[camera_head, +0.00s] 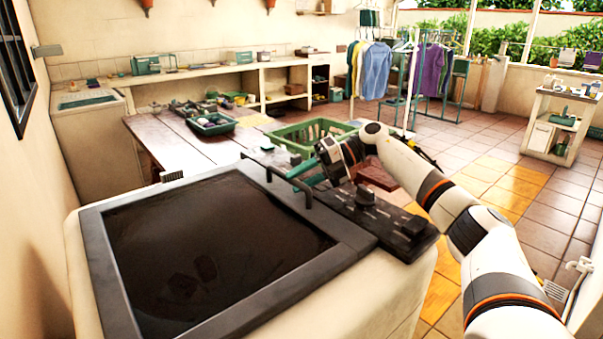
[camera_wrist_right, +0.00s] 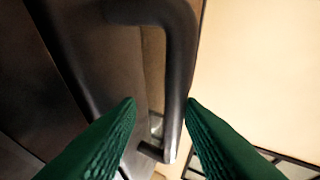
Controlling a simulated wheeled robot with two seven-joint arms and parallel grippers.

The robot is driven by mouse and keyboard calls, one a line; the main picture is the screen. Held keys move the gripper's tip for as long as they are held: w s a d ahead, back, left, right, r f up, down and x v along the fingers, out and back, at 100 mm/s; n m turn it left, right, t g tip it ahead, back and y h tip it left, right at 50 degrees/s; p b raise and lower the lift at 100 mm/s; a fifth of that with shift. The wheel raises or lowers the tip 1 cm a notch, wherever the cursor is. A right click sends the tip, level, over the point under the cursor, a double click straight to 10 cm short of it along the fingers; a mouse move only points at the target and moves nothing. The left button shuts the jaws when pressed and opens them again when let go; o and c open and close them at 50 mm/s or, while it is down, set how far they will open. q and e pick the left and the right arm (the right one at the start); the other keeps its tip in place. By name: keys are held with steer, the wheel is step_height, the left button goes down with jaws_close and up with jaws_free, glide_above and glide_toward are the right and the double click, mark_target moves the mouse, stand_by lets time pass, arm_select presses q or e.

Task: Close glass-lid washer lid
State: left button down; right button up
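The washer (camera_head: 85,250) stands in the near left of the head view, with a cream body. Its lid (camera_head: 322,248) has a grey frame around dark glass (camera_head: 200,250). It looks flat or nearly flat over the top; I cannot tell whether a small gap remains. A dark bar handle (camera_head: 289,183) stands up from the lid's far right edge and also shows in the right wrist view (camera_wrist_right: 181,60). My right gripper (camera_head: 303,184) is at this handle. In the wrist view its green fingers (camera_wrist_right: 160,103) are apart, with the handle's bar between or just beyond the tips. My left gripper is out of view.
A dark control panel (camera_head: 385,222) with knobs runs along the washer's right side, under my right arm. Behind are a wooden table (camera_head: 185,150) with a dark green tray (camera_head: 212,123) and a green basket (camera_head: 305,133). Tiled floor at right is mostly open.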

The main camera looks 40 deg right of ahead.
steer(key=shift+o, duration=0.8)
steer(key=shift+f, duration=0.4)
steer(key=shift+d+r, duration=0.2)
steer(key=v, duration=1)
steer(key=shift+d+r, duration=0.2)
steer(key=shift+r, duration=0.1)
steer(key=shift+s+d+r, duration=0.15)
steer(key=shift+s+d, duration=0.2)
steer(key=shift+d, duration=0.15)
